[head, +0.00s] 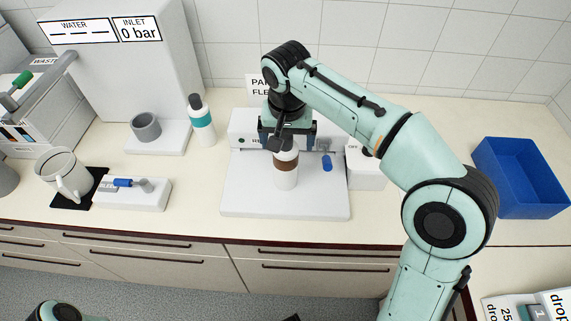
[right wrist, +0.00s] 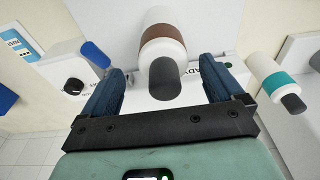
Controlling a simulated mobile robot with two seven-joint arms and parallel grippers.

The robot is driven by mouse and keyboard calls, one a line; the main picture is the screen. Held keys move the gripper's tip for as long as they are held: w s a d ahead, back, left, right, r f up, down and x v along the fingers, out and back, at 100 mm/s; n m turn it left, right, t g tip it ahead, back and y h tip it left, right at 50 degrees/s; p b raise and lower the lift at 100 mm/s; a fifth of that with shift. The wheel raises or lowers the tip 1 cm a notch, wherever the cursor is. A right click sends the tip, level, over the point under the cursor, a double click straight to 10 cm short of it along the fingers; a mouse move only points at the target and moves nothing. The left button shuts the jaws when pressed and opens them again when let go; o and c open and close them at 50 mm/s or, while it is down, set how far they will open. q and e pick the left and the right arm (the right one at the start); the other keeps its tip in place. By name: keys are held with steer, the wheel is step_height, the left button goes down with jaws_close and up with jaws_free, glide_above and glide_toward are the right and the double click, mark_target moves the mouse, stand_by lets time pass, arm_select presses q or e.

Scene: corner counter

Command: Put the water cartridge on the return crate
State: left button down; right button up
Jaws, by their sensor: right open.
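A white cartridge with a brown band (head: 286,180) stands upright on a white station at the middle of the counter. In the right wrist view its dark cap (right wrist: 165,78) lies between my open fingers, with no clear grip on it. My right gripper (head: 287,148) is above and at the cartridge's top, hiding part of it. A second white cartridge with a teal band (head: 202,122) stands to the left; it also shows in the right wrist view (right wrist: 272,82). I cannot tell which is the water cartridge. A blue crate (head: 520,196), seemingly empty, sits at the right.
A white box with a black knob (head: 367,165) and a blue lever (head: 327,163) are right of the brown-banded cartridge.

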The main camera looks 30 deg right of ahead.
mark_target(286, 162)
steer(key=f, duration=0.4)
steer(key=shift+w, duration=0.35)
jaws_close()
arm_select(q)
steer(key=shift+s+f, duration=0.15)
steer(key=shift+f, duration=0.25)
arm_select(e)
steer(key=shift+r, duration=0.1)
steer(key=shift+r, duration=0.15)
